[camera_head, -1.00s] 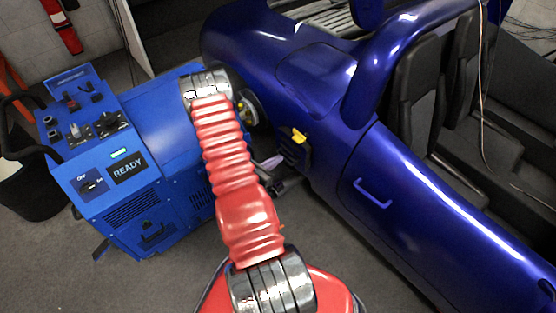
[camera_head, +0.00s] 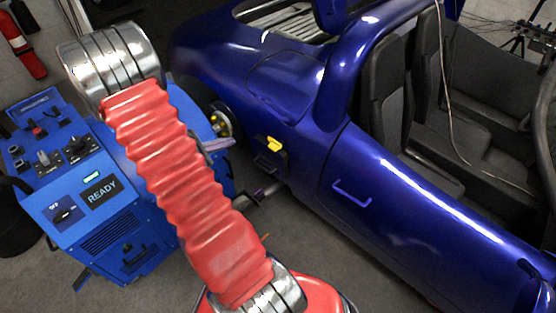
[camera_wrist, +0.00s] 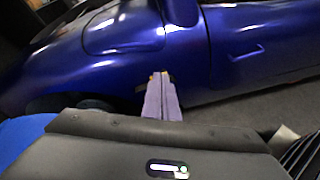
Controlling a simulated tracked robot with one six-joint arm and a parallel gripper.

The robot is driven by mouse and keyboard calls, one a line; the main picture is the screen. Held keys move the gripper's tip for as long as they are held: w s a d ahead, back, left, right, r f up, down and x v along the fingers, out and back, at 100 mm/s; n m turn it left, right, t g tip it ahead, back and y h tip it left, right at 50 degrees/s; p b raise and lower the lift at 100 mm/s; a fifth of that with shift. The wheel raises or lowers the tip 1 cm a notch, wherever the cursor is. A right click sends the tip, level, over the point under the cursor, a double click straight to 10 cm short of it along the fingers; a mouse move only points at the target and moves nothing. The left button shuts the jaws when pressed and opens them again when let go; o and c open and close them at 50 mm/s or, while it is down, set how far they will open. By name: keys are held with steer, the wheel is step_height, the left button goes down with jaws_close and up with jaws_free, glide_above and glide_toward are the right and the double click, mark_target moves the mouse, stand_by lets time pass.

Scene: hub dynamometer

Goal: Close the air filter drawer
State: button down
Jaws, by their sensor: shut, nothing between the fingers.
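The blue dynamometer cabinet (camera_head: 110,195) stands at the left in the head view. Low on its front is a dark panel with a black handle (camera_head: 137,257), which looks like the air filter drawer; I cannot tell how far out it is. My gripper (camera_head: 222,143) shows partly behind my red arm, above and right of that panel and well apart from it. In the wrist view my gripper (camera_wrist: 161,78) has its lilac fingers together and empty, pointing toward the blue car. The drawer does not show in the wrist view.
The blue car (camera_head: 310,150) fills the middle and right, with a yellow-topped part (camera_head: 274,145) on its side. A READY display (camera_head: 101,193) is on the cabinet. A red fire extinguisher (camera_head: 22,45) is at the upper left. Grey floor (camera_head: 320,245) lies free between cabinet and car.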

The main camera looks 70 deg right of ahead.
steer(key=a+r+m+t+y, duration=0.2)
steer(key=a+r+t+y, duration=0.2)
steer(key=a, duration=1.1)
steer(key=a+r+m+t+y, duration=0.3)
steer(key=a+r, duration=0.8)
steer(key=a, duration=0.4)
steer(key=a+r+m+t+y, duration=0.2)
steer(key=a+r+t+y, duration=0.2)
steer(key=a+r, duration=0.4)
steer(key=w+a, duration=0.1)
steer(key=a, duration=0.6)
steer(key=shift+m+t+y, duration=0.3)
steer(key=shift+t+y, duration=0.1)
steer(key=shift+r, duration=0.1)
